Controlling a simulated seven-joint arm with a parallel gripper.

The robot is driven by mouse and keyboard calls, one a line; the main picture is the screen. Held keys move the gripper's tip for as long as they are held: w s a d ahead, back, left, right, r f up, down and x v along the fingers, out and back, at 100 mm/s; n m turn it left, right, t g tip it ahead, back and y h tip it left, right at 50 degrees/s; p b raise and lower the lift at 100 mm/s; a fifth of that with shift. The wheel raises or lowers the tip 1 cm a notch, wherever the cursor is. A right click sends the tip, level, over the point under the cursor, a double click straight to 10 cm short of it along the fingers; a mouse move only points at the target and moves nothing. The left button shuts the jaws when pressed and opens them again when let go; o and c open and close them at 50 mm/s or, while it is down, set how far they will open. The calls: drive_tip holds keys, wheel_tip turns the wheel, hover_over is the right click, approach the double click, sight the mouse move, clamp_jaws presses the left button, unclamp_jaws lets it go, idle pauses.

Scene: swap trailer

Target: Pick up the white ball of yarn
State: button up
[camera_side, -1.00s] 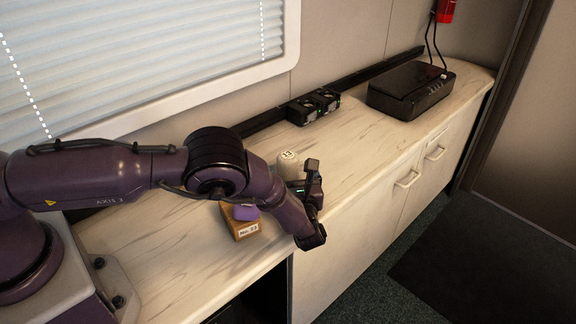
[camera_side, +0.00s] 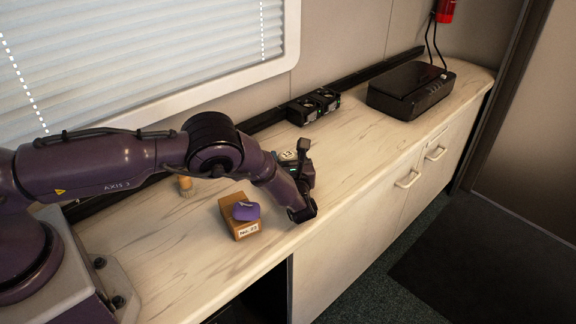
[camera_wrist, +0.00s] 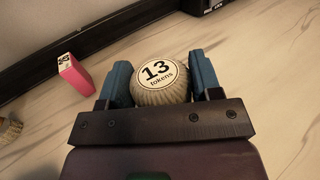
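The white ball of yarn (camera_wrist: 161,80) shows in the wrist view with a round "13 tokens" label on top. My gripper (camera_wrist: 160,82) has its two blue fingers spread, one at each side of the ball, and no firm grip on it can be seen. In the side view the ball (camera_side: 288,157) is on the counter, mostly hidden behind my gripper (camera_side: 304,162).
On the counter (camera_side: 170,255), a brown box (camera_side: 238,228) carries a purple object (camera_side: 246,211). A brush (camera_side: 185,186) stands near my arm. A pink block (camera_wrist: 74,74) lies left of the ball. Black devices (camera_side: 313,106) and a black case (camera_side: 411,89) are at the back.

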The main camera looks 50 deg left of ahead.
drive_tip(key=shift+c, duration=1.1)
drive_tip(key=shift+r, duration=0.15)
